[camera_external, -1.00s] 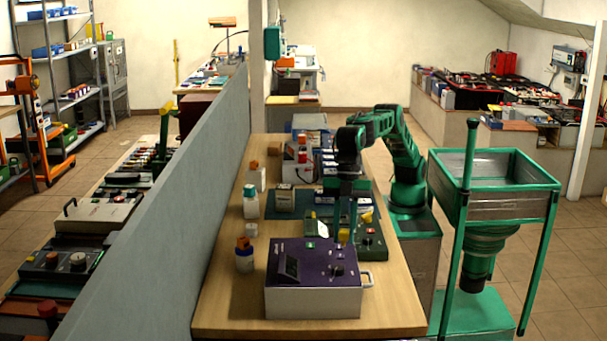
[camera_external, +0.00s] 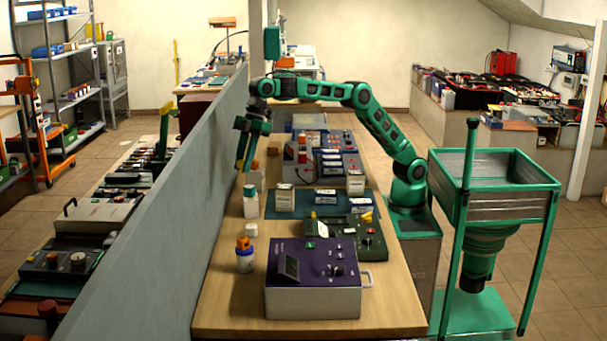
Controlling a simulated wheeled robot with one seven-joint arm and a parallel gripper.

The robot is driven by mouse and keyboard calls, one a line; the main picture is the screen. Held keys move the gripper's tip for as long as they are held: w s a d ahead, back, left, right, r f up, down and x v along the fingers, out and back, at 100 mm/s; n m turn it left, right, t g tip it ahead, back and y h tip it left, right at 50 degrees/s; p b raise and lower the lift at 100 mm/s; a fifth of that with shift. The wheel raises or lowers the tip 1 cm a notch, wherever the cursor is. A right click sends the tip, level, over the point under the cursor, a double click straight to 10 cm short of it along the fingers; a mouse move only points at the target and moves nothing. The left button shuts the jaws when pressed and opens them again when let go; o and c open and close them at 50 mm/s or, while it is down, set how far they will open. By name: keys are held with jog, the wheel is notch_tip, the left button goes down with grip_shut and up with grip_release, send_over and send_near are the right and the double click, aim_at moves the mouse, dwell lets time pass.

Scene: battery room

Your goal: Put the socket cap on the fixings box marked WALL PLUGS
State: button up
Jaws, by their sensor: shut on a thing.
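My gripper (camera_external: 246,164) is raised over the left side of the bench, near the grey partition, with its fingers pointing down. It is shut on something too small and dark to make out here. I cannot pick out the socket cap for certain. Several small pale boxes stand on the bench, including one at the left of the dark mat (camera_external: 284,198), one at the mat's middle (camera_external: 325,197) and one at its back right (camera_external: 355,184). Their labels are too small to read, so I cannot tell which is marked WALL PLUGS.
A purple-topped instrument (camera_external: 313,280) stands at the front, with a green control panel (camera_external: 345,240) behind it. The grey partition (camera_external: 190,220) borders the bench. The front left corner is clear.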

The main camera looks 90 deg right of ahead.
jog(key=w+d+r+m+h, duration=0.1)
jog(key=w+d+r+m, duration=0.15)
jog(key=d, duration=0.85)
jog(key=w+d+r+m, duration=0.1)
jog(key=w+d, duration=0.3)
jog(key=d, duration=0.8)
jog(key=m+t+h, duration=0.1)
jog(key=m+h, duration=0.2)
jog(key=m, duration=0.4)
send_over(272, 144)
jog(key=s+a, duration=0.1)
jog(key=s, duration=0.1)
jog(key=shift+n, duration=0.25)
notch_tip(272, 144, down, 20)
jog(key=shift+w+a+r, duration=0.1)
jog(key=shift+w+r, duration=0.05)
jog(key=shift+d+f, duration=0.3)
jog(key=shift+d, duration=0.05)
jog(key=shift+f, duration=1.9)
